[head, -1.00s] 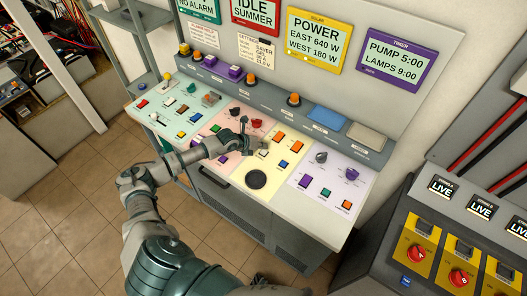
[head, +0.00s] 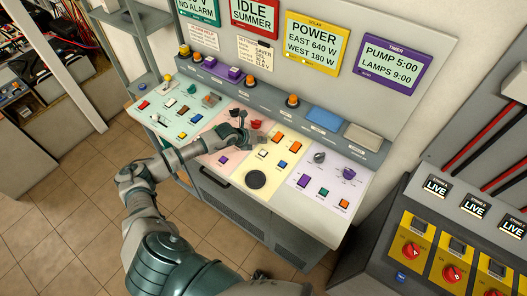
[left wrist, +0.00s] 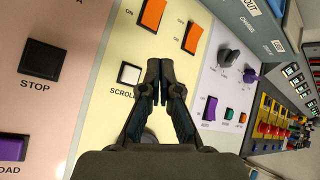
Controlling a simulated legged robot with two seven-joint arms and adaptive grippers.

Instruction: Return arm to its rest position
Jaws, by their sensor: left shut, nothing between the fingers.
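My left arm comes in from the lower left of the head view and reaches over the control console (head: 340,205). My right gripper is not in view.
Orange switches (head: 296,147) and a round black disc (head: 256,179) are on the yellow panel. Screens, including the POWER one (head: 316,42), stand behind. A dark cabinet with yellow breaker plates (head: 411,248) is at right. Tiled floor (head: 60,225) is clear at left.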

